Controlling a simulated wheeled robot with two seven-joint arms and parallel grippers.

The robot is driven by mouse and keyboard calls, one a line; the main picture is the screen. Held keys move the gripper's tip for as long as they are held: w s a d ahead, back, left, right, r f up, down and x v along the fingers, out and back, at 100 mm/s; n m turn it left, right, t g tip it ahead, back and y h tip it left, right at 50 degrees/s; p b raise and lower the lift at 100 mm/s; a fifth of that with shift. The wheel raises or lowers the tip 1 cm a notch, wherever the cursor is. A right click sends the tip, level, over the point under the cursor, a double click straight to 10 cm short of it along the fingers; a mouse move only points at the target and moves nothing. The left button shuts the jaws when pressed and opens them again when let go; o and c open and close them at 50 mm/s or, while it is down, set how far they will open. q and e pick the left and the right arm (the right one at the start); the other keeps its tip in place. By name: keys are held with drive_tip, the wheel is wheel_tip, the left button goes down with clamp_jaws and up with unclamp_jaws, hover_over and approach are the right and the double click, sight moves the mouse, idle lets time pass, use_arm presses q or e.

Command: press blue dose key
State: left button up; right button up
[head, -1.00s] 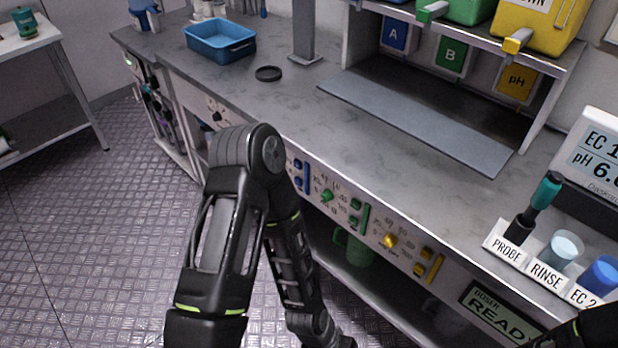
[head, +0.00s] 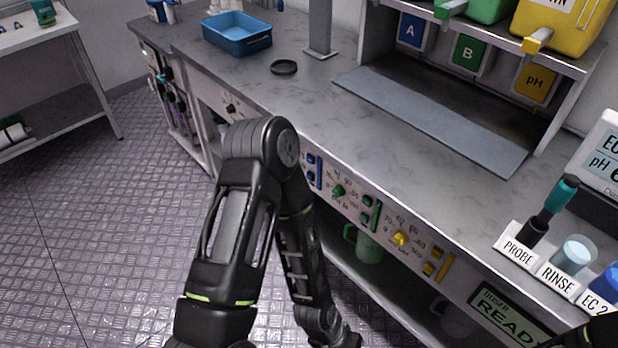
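The dosing panel (head: 383,222) runs along the front edge of the bench. Its blue keys (head: 311,174) sit at the left end of the visible panel, beside a blue upright bar, just right of my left arm's elbow. The elbow hides the panel further left, including any blue knob. My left arm bends over at the elbow, and its forearm runs down in front of the bench to the bottom edge. Its gripper is out of the picture. Only a dark bit of my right arm shows at the lower right corner; its gripper is not visible.
Green keys (head: 367,209), a yellow knob (head: 400,239) and yellow keys (head: 429,268) sit further right on the panel. A READY display (head: 508,314) is below. The blue tray (head: 237,41) and a black ring (head: 284,67) lie on the bench. Floor at left is clear.

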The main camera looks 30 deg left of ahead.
use_arm(q)
clamp_jaws()
idle(0.3)
idle(1.2)
